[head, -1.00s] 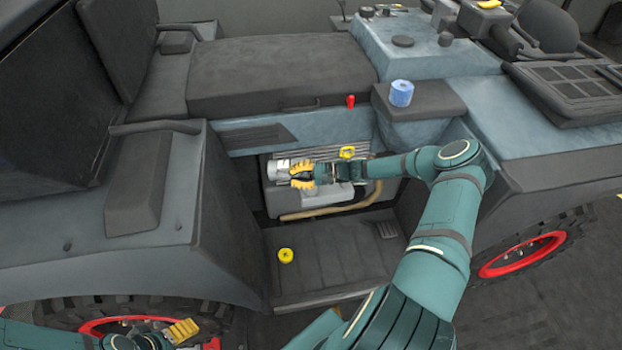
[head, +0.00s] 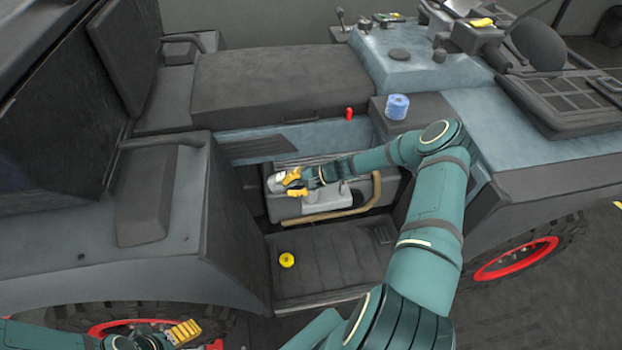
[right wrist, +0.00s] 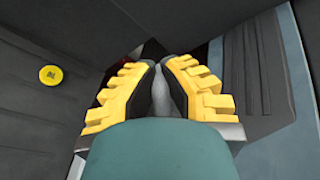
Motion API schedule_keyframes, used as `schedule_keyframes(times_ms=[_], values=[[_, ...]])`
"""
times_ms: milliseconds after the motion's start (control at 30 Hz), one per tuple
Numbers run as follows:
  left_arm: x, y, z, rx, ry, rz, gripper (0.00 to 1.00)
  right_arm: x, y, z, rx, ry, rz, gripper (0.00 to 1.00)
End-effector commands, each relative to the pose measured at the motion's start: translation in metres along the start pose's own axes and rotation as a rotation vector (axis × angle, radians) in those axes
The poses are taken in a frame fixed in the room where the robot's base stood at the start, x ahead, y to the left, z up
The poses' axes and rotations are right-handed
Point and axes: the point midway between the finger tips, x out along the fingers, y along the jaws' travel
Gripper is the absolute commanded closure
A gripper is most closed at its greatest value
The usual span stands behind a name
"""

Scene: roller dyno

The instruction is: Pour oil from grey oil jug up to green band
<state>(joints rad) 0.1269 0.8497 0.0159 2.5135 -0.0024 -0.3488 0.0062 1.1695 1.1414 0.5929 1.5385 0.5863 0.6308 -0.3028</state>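My right gripper (head: 296,183) is in the engine bay low in the vehicle's side, its yellow fingers closed around a grey part. That part appears to be the grey oil jug (head: 275,183), whose small visible portion sticks out left of the fingers. In the right wrist view, a narrow grey piece (right wrist: 165,95) sits between the fingers. The jug's spout, its tilt and any oil flow cannot be made out. No green band is visible.
A yellow cap (head: 287,260) lies on the dark step (head: 335,268) below the bay; it also shows in the right wrist view (right wrist: 51,76). A tan pipe (head: 330,213) runs along the bay's front. A blue roll (head: 397,106) stands on the ledge above, right of a red item (head: 349,114).

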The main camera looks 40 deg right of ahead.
Motion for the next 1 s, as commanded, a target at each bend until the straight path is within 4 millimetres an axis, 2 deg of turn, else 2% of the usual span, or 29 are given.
schedule_keyframes(times_ms=[33,100,1000], values=[[-0.0065,0.0025,0.0001,0.0,-0.002,0.0,0.2,0.0049,-0.0024,0.0027,-0.008,0.022,0.053,1.0],[-0.005,0.0019,-0.0007,-0.001,0.0,0.0,0.2,0.0072,0.0034,-0.0008,-0.003,0.042,0.083,1.0],[-0.0026,0.0009,-0.0005,-0.001,0.0,0.0,0.2,0.0078,0.0055,-0.0019,0.0,0.041,0.078,1.0]])
